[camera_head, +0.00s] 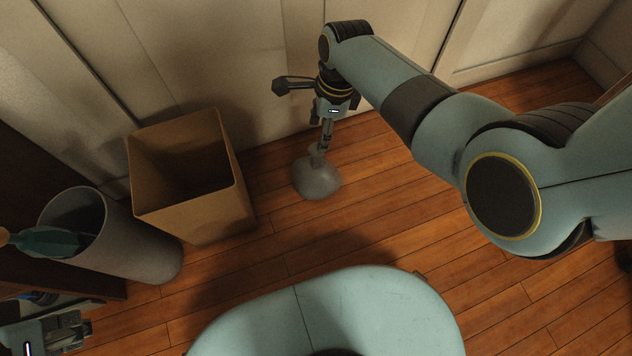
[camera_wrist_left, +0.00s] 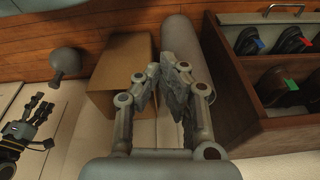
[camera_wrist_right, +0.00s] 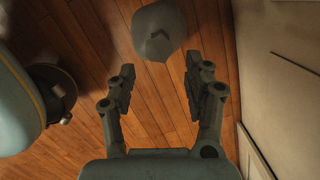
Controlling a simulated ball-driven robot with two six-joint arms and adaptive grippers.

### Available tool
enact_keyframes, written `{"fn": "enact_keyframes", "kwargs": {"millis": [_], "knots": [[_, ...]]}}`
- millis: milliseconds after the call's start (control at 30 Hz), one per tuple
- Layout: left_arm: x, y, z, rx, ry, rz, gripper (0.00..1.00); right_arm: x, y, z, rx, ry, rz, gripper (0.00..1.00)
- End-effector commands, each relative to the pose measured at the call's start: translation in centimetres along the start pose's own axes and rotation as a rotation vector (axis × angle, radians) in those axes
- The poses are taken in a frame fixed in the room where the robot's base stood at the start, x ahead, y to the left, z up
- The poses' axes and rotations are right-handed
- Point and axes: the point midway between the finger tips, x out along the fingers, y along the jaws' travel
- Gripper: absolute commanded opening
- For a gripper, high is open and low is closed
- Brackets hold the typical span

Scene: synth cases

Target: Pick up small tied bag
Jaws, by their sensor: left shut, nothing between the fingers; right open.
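The small tied bag (camera_head: 318,181) is a grey, rounded bag with a knotted top, standing on the wooden floor right of the cardboard box. My right gripper (camera_head: 326,143) points down just above its knot and is open. In the right wrist view the bag (camera_wrist_right: 160,32) lies beyond the parted fingertips (camera_wrist_right: 160,72), with nothing between them. In the left wrist view the bag (camera_wrist_left: 66,61) shows at the upper left. My left gripper (camera_head: 82,328) is at the lower left of the head view, far from the bag. Its fingers (camera_wrist_left: 166,74) are shut and empty.
An open cardboard box (camera_head: 205,215) stands by the pale wall. A grey bin (camera_head: 145,253) holding a teal item with an orange end (camera_head: 52,241) stands left of it. The left wrist view shows a wooden rack (camera_wrist_left: 262,112) with several shoes. Floor right of the bag is clear.

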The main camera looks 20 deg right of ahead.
Motion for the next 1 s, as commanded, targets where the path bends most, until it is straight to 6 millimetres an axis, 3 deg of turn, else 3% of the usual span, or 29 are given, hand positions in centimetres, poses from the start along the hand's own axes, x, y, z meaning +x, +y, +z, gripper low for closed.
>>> {"fn": "enact_keyframes", "kwargs": {"millis": [33, 100, 333, 700, 1000], "knots": [[0.0, 0.2, -0.2, 0.000, 0.013, 0.005, 0.00, 1.5, 0.2, -0.1, 0.001, 0.001, 0.005, 0.52], [-0.5, 0.5, -0.8, 0.000, 0.045, 0.010, 0.00, 2.6, 0.2, -0.2, 0.001, 0.002, 0.006, 0.52], [-1.2, 0.7, -1.9, -0.001, 0.102, 0.016, 0.00, 3.6, 0.1, -0.1, 0.000, 0.000, 0.001, 0.52], [3.7, 0.7, -2.4, -0.006, 0.322, 0.001, 0.00, 6.3, 0.3, -0.2, 0.000, 0.001, 0.003, 0.52], [5.9, 0.8, -2.3, -0.002, 0.508, -0.009, 0.00, 8.3, 0.3, -0.2, 0.000, 0.001, 0.003, 0.52]]}}
